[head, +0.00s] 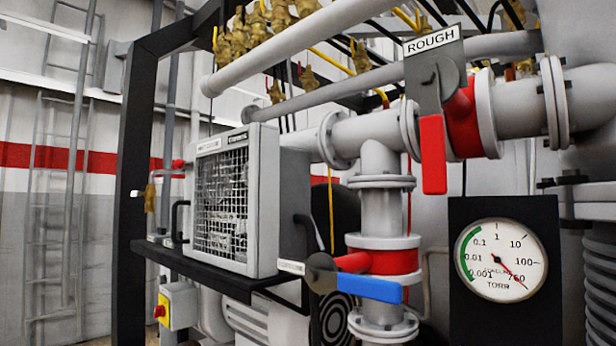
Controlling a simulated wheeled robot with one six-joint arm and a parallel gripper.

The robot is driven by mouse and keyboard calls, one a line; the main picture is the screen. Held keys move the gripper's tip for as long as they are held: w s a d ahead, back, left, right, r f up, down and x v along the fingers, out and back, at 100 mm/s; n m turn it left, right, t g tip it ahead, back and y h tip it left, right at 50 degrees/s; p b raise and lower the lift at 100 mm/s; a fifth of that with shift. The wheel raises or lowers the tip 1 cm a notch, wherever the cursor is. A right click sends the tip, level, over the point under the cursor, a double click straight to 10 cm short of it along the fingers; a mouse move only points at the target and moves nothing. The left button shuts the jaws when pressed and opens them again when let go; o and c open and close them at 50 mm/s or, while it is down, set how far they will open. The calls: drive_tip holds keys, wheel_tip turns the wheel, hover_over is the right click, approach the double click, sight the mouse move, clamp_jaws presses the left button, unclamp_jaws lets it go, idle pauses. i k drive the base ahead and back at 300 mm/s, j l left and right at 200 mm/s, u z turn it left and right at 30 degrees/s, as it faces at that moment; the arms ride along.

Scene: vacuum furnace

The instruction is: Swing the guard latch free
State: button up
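No part is marked as the guard latch, and I cannot tell for sure which part it is. A grey box with a wire mesh front (222,200) stands left of centre, its mesh in place. A black bracket-shaped handle (176,222) is at its left edge. To its right, a red lever (433,155) hangs straight down from a grey pivot plate under the ROUGH label (432,40). Lower down, a blue lever (368,288) lies near level, extending right from a round grey plate (321,272). My gripper is not in view.
A round TORR gauge (501,262) on a black panel is at the lower right. Grey pipes (375,135) run behind the levers. A black shelf (210,277) carries the mesh box. A red button on a yellow plate (161,310) is below left. A black post (133,180) stands left.

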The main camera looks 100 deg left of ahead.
sight(179, 164)
drive_tip(key=u, duration=3.3)
